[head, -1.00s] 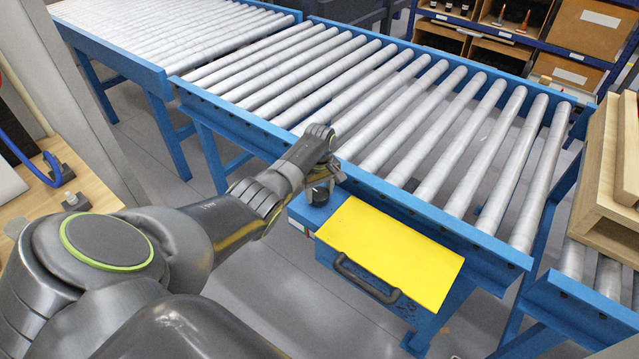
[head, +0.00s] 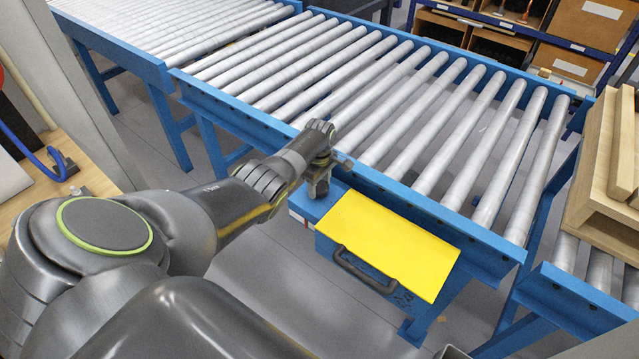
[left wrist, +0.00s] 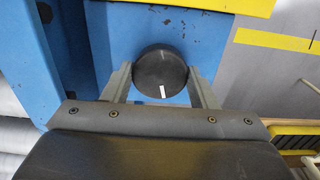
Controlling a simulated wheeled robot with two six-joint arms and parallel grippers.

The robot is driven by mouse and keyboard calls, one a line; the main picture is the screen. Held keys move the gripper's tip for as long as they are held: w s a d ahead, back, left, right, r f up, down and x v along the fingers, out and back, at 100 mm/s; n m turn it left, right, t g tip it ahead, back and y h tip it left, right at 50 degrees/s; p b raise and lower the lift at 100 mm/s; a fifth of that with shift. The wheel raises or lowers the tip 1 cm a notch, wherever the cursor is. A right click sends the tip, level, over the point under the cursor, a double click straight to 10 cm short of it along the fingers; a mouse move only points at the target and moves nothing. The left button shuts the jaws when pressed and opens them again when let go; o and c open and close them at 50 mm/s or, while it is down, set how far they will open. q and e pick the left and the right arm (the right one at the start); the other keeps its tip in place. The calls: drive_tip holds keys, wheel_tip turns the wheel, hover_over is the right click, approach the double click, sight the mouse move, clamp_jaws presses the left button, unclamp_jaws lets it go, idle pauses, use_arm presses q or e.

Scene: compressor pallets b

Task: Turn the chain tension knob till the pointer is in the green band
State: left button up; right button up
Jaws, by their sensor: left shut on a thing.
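The chain tension knob (left wrist: 160,73) is a round black knob with a short white mark near its lower edge in the left wrist view. It sits on a blue plate beside the yellow cover (head: 388,245). My left gripper (head: 318,188) is at the knob, pointing down at the front side of the conveyor. In the left wrist view its two fingers (left wrist: 160,80) stand on either side of the knob, shut on it. In the head view the gripper hides the knob. I see no pointer or green band. My right gripper is not in view.
The blue roller conveyor (head: 400,205) runs just behind the knob. A black handle (head: 365,272) is on the front of the box under the yellow cover. Wooden pallets (head: 612,170) stand at the right. The grey floor in front is open.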

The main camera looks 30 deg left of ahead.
sight(319, 186)
use_arm(q)
drive_tip(key=shift+a+r, duration=0.1)
drive_tip(key=o, duration=1)
drive_tip(key=shift+r, duration=0.35)
wheel_tip(319, 186, up, 5)
drive_tip(key=shift+f+p, duration=0.1)
drive_tip(key=shift+p, duration=0.7)
wheel_tip(319, 186, up, 12)
drive_tip(key=shift+f+b, duration=0.1)
drive_tip(key=shift+b, duration=0.3)
drive_tip(key=shift+f, duration=0.1)
